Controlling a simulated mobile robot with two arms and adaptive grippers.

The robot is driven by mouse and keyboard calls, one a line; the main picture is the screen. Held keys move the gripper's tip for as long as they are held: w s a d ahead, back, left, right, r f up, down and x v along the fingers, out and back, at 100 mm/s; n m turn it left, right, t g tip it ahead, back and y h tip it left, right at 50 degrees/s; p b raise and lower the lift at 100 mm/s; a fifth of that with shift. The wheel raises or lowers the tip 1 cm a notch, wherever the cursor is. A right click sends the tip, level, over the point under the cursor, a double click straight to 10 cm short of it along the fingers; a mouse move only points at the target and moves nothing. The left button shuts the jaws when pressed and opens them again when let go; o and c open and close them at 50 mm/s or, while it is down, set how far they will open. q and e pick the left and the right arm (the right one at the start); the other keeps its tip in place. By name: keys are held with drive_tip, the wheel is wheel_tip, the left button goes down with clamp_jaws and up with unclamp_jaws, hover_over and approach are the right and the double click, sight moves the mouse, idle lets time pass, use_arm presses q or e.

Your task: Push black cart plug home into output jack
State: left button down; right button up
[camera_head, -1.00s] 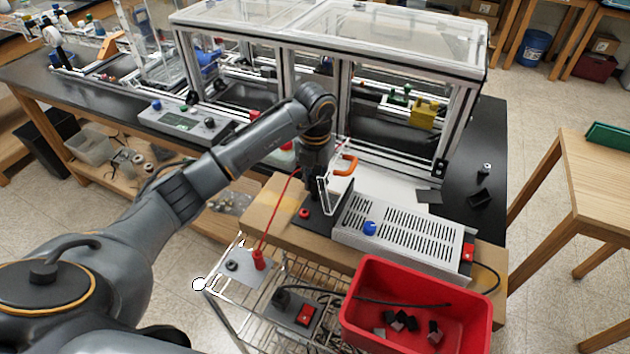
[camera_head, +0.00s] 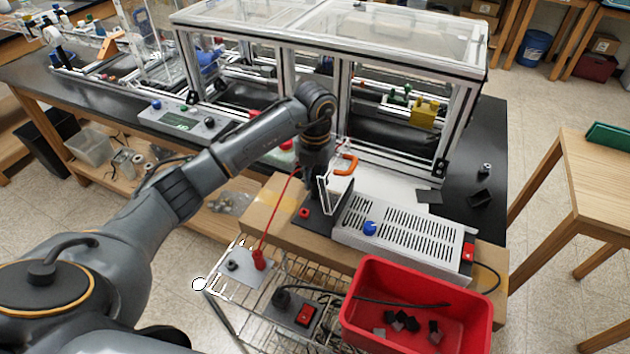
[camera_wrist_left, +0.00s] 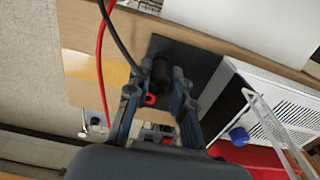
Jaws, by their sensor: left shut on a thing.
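My left gripper (camera_head: 318,192) points down over the black front panel (camera_head: 322,220) of the silver perforated power supply (camera_head: 405,232). In the left wrist view, its fingers (camera_wrist_left: 160,92) are shut around a black plug (camera_wrist_left: 160,72), whose black cable (camera_wrist_left: 122,48) runs up to the left. A red ring-shaped jack (camera_wrist_left: 150,100) shows between the fingers, close by the plug. A red jack also shows in the head view (camera_head: 304,213). The black jack itself is hidden by the plug and gripper, so I cannot tell how deep the plug sits. My right gripper is out of view.
A red cable (camera_head: 275,215) rises from a red plug (camera_head: 259,261) on the wire cart toward my gripper. A blue knob (camera_head: 369,228) stands on the supply. A red bin (camera_head: 352,325) and the framed enclosure (camera_head: 345,100) flank it. A clear angled guard (camera_wrist_left: 272,125) is near the right finger.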

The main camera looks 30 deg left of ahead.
sight(315, 179)
use_arm(q)
drive_tip(key=shift+f+b, duration=0.35)
drive_tip(key=shift+f, duration=0.15)
drive_tip(key=c, duration=1.1)
unclamp_jaws()
wheel_tip(315, 179, up, 12)
